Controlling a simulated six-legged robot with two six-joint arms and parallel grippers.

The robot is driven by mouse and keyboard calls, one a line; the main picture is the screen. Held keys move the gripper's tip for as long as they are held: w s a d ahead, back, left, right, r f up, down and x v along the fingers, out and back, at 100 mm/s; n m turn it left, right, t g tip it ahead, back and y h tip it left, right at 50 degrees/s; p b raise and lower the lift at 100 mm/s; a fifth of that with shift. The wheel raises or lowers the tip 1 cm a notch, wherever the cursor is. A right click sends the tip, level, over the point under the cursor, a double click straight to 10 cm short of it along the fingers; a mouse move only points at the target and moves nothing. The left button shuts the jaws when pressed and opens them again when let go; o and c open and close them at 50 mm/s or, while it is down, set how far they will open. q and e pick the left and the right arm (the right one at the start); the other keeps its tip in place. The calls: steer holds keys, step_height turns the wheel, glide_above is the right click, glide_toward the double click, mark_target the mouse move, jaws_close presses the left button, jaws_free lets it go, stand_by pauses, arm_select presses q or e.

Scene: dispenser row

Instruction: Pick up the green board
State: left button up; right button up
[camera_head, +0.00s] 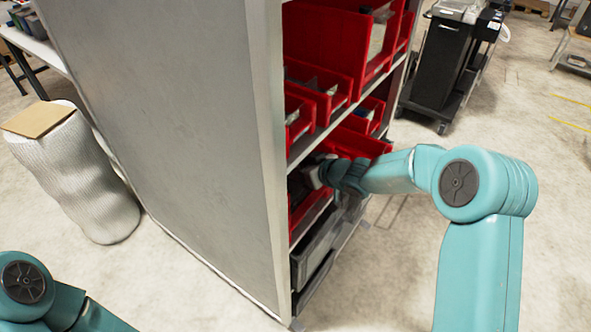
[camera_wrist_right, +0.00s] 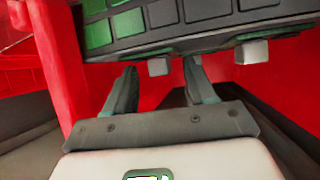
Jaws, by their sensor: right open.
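A board with green parts and dark grey blocks (camera_wrist_right: 97,36) fills the top of the right wrist view, with small pale blocks under its edge. It sits among red bin walls and is cut off by the top edge. My right gripper (camera_wrist_right: 160,78) is open, with its two fingers apart just below the board's near edge. I cannot tell whether they touch it. In the head view my right arm reaches into the shelf and its gripper (camera_head: 320,172) is mostly hidden there; the board does not show. My left gripper is out of view; only part of that arm shows at lower left.
The grey shelf side panel (camera_head: 170,110) stands left of my right arm. Red bins (camera_head: 328,38) fill the shelves above, and a grey bin (camera_head: 318,245) is below. A black cart (camera_head: 442,62) stands behind. A wrapped white roll (camera_head: 75,175) stands left.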

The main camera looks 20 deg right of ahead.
steer(key=shift+r, duration=0.1)
steer(key=shift+s, duration=0.1)
jaws_close()
